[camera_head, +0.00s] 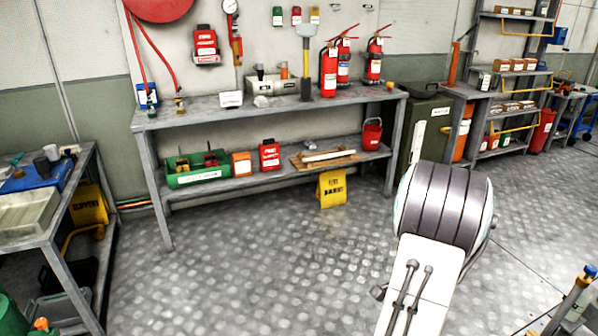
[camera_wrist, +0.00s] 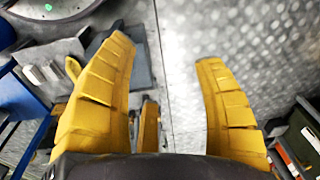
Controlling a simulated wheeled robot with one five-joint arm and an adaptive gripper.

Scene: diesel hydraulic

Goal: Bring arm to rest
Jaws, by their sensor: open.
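My gripper (camera_wrist: 165,50) shows in the wrist view as two yellow fingers. They stand wide apart, with nothing held between them. Below and beyond the fingers are the patterned metal floor and a grey edge or seam running between them. In the head view, a white and dark grey ribbed part of my arm reaches up at the right of centre, over the floor. My gripper itself does not show in the head view.
A metal workbench (camera_head: 250,104) with fire extinguishers (camera_head: 329,72) stands against the wall. A side table (camera_head: 62,222) is at the left, and shelves (camera_head: 515,45) at the back right. A yellow sign (camera_head: 332,188) stands under the workbench. The middle floor (camera_head: 270,270) is clear.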

